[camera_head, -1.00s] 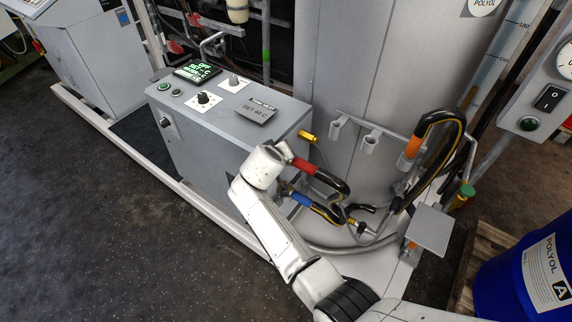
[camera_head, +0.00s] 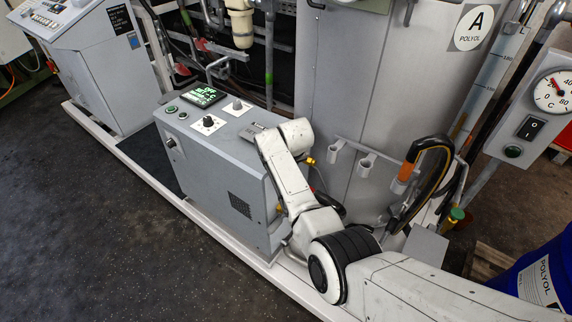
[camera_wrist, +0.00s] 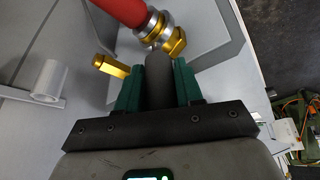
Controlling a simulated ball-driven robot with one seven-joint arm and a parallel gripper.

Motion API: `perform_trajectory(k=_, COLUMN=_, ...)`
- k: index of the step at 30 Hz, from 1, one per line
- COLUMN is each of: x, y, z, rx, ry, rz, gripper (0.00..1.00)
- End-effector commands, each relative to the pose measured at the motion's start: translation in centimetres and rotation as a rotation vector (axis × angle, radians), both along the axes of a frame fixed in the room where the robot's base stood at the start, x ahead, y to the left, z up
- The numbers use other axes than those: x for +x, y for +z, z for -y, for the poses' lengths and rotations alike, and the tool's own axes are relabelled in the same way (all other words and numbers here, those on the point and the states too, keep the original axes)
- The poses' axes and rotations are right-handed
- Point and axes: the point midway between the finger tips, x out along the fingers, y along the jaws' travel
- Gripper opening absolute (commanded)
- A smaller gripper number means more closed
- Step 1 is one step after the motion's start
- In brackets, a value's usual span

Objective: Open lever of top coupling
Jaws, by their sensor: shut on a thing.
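In the wrist view, my gripper (camera_wrist: 158,88) has its two green fingers closed on a dark grey rounded bar (camera_wrist: 159,75). The bar's far end lies at a silver and brass coupling (camera_wrist: 153,28) at the end of a red sleeve (camera_wrist: 122,8). A brass lever-like piece (camera_wrist: 176,42) sticks out at the coupling's right. Another brass piece (camera_wrist: 111,66) shows left of the fingers. Whether the bar is joined to the coupling is unclear. In the head view my arm hides the gripper and coupling; a small brass fitting (camera_head: 309,161) shows beside the arm.
The grey control cabinet (camera_head: 216,165) stands left of my arm. A blue drum (camera_head: 510,283) stands lower right. The dark floor (camera_head: 110,240) at left is clear.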

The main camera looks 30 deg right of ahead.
Motion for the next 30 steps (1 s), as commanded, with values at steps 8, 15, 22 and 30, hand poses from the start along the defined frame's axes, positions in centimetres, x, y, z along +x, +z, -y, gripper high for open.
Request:
perform_trajectory(k=8, x=0.0, y=0.0, z=0.2, rx=0.001, ry=-0.003, rz=0.0, gripper=0.0)
perform_trajectory(k=15, x=0.0, y=-0.1, z=0.2, rx=0.001, ry=-0.003, rz=-0.001, gripper=0.42)
perform_trajectory(k=22, x=-0.1, y=0.1, z=0.1, rx=0.002, ry=-0.002, rz=-0.002, gripper=0.42)
perform_trajectory(k=30, x=-1.1, y=2.5, z=-0.3, rx=0.001, ry=-0.001, rz=0.001, gripper=0.42)
